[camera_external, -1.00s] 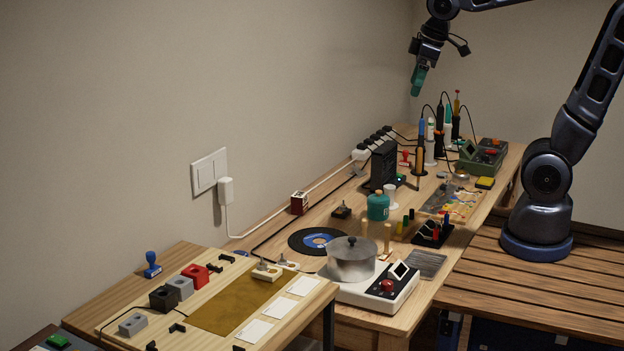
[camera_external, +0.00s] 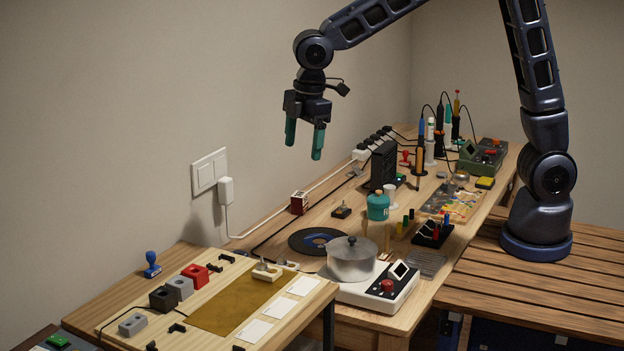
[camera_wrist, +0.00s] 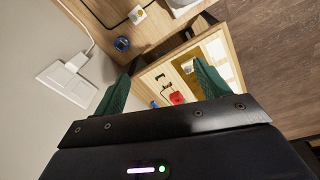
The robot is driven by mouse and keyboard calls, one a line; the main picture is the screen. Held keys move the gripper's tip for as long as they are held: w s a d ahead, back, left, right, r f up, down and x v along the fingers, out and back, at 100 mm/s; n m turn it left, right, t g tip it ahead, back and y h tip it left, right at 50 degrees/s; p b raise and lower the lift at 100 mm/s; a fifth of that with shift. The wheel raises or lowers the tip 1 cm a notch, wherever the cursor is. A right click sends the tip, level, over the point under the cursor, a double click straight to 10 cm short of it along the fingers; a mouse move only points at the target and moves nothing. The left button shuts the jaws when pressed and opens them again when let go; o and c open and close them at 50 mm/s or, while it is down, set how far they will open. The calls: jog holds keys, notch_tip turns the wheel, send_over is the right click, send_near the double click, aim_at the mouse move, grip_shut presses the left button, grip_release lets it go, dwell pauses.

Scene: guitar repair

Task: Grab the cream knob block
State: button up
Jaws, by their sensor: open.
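My gripper (camera_external: 304,147) hangs high above the bench, fingers pointing down, well above and behind the cream block. Its green fingers are apart and nothing is between them.
A red block (camera_external: 195,275), a black block (camera_external: 163,298) and grey blocks stand on the board's left. A silver pot (camera_external: 351,259) is to the right. A blue stamp (camera_external: 152,265) stands near the wall. The air below my gripper is clear.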

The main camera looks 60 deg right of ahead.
aim_at(267, 270)
jog(key=a+f+n+g, duration=0.1)
jog(key=a+f+n, duration=0.4)
jog(key=a+f, duration=0.9)
jog(key=shift+w+a+f, duration=0.1)
jog(key=shift+a+f, duration=0.25)
jog(key=shift+f, duration=1.15)
jog(key=shift+w+a+f, duration=0.1)
jog(key=shift+a+f, duration=0.2)
jog(key=shift+f, duration=1.2)
jog(key=shift+a+f, duration=0.35)
jog(key=shift+f, duration=1.15)
jog(key=c, duration=1.1)
jog(key=shift+o, duration=0.2)
